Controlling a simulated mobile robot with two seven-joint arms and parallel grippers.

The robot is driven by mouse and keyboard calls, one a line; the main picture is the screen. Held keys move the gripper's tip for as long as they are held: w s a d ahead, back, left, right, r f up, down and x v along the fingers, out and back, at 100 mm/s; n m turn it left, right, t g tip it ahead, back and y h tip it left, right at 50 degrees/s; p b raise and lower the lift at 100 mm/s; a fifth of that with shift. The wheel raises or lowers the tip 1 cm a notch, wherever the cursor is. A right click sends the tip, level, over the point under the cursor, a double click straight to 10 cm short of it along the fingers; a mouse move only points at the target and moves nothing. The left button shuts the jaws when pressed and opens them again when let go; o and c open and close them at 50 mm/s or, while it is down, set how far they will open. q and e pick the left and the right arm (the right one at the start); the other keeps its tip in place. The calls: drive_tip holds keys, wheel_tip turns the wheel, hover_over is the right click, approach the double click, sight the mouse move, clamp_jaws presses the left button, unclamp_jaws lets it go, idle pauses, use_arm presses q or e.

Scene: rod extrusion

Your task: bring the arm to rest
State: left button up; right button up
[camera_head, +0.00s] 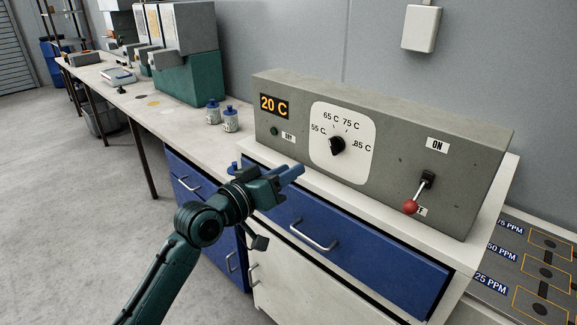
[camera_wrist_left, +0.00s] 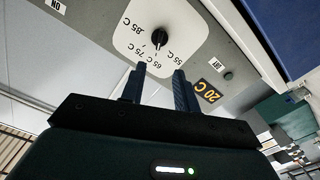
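My left arm comes in from the lower left in the head view. Its gripper (camera_head: 290,172) is in the air in front of the grey control box (camera_head: 450,150), by the blue drawer below it. In the left wrist view the two blue fingers (camera_wrist_left: 160,90) are apart with nothing between them. The box's black dial (camera_head: 337,146) on a white plate also shows in the wrist view (camera_wrist_left: 159,38), beyond the fingertips and apart from them. The display (camera_head: 274,106) reads 20 C. The red-knobbed lever (camera_head: 411,206) points down. My right gripper is not in view.
Blue drawers (camera_head: 350,250) with metal handles are under the worktop. Two small blue-capped bottles (camera_head: 230,120) stand on the long bench (camera_head: 150,115), with a green and grey machine (camera_head: 185,60) behind. A panel with PPM labels (camera_head: 525,260) is at right. The floor at left is clear.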

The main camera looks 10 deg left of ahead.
use_arm(q)
drive_tip(key=s+a+f+g+y, duration=0.1)
drive_tip(key=s+a+f+y, duration=0.1)
drive_tip(key=s+f, duration=0.5)
drive_tip(key=s+a+f+y, duration=0.15)
drive_tip(key=s+f, duration=0.25)
drive_tip(key=f, duration=0.8)
drive_tip(key=s+a+f+g+y, duration=0.1)
drive_tip(key=s+f+y, duration=0.1)
drive_tip(key=s+f, duration=0.3)
drive_tip(key=s+a+f+g+y+p, duration=0.1)
drive_tip(key=s+f, duration=0.4)
drive_tip(key=s, duration=0.5)
drive_tip(key=shift+s+a+f+m+g+y, duration=0.25)
drive_tip(key=shift+a+m+g+y, duration=0.15)
drive_tip(key=shift+a+y, duration=0.05)
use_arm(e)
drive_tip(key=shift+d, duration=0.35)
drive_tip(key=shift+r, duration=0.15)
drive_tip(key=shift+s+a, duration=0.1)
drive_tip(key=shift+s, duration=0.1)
